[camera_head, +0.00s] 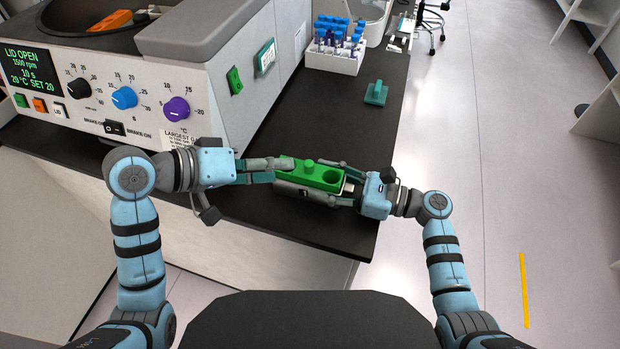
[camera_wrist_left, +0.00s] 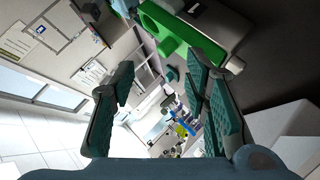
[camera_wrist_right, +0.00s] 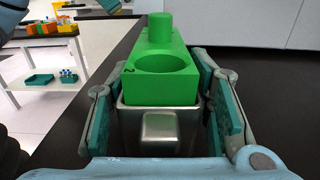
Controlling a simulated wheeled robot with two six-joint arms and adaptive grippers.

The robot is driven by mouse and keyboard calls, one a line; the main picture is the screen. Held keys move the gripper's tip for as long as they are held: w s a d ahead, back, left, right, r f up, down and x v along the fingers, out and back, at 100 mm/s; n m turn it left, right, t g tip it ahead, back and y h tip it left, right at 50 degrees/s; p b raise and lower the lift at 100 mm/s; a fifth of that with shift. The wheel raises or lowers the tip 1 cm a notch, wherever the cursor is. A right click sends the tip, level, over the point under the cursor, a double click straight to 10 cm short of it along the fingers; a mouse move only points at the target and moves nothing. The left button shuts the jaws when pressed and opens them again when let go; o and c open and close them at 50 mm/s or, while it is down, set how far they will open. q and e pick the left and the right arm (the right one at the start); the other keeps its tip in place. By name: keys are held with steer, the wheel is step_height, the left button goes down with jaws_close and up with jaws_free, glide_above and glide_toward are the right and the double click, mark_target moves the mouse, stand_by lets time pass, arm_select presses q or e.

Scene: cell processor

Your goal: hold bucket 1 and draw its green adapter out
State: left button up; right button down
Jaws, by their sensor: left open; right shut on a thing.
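The metal bucket (camera_wrist_right: 190,135) is between the fingers of my right gripper (camera_wrist_right: 160,112), which is shut on its two sides. The green adapter (camera_wrist_right: 117,80) sits in the bucket and stands above its rim. It has a raised post and a round well. In the head view the green adapter (camera_head: 310,179) lies between my two grippers over the black bench. My left gripper (camera_head: 279,170) is open at the adapter's left end. In the left wrist view its fingers (camera_wrist_left: 160,80) are spread, with the adapter (camera_wrist_left: 172,28) beyond them. Whether the bucket touches the bench is unclear.
The centrifuge (camera_head: 170,85) with its open lid stands at left, close to my left arm. A white rack (camera_head: 333,60) of blue-capped tubes and a teal block (camera_head: 376,93) are farther back on the bench (camera_head: 330,235). The bench edge is at right.

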mark_target(304, 168)
arm_select(q)
steer(key=w+d+f+n+t, duration=0.1)
steer(key=d+n, duration=0.1)
steer(key=n, duration=0.7)
steer(key=w+d+f+n+t, duration=0.1)
steer(key=d+f+n+t, duration=0.1)
steer(key=n, duration=0.7)
steer(key=w+d+f+n+t+h, duration=0.1)
steer(key=w+d+f+n, duration=0.1)
steer(key=n, duration=0.8)
steer(key=shift+f+t, duration=0.1)
steer(key=shift+t, duration=0.2)
steer(key=o, duration=0.4)
steer(key=shift+a, duration=0.1)
steer(key=c, duration=1.4)
